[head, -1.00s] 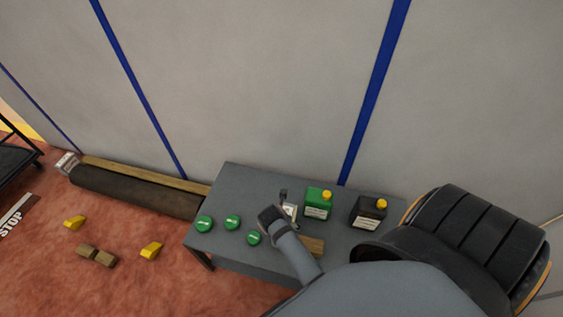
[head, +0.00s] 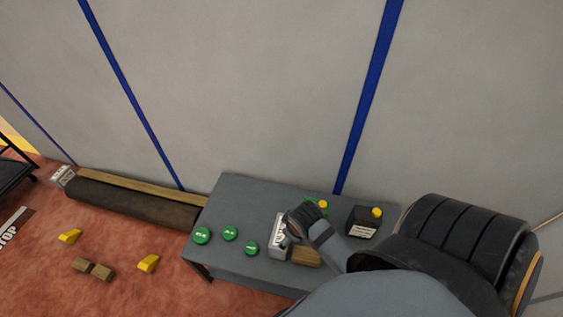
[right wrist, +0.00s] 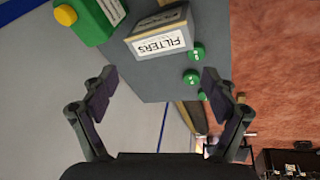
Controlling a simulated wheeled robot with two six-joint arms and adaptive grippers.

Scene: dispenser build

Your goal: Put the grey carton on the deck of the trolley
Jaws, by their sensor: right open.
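A grey carton (head: 279,236) with a white label stands on the grey table, left of a wooden block. In the right wrist view the carton (right wrist: 163,38) reads FILTERS and lies ahead of the fingertips, apart from them. My right gripper (right wrist: 155,88) is open and empty. In the head view my right gripper (head: 298,222) is just right of the carton and hides part of it. The trolley (head: 14,172) is at the far left edge, only partly in view. My left gripper is not in view.
The table (head: 235,200) also holds green round lids (head: 202,235), a green can (head: 323,206), a black can (head: 364,222) and a wooden block (head: 305,256). On the floor are a dark roll (head: 130,201), another labelled box (head: 62,176), yellow wedges (head: 70,236) and wooden blocks (head: 92,268).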

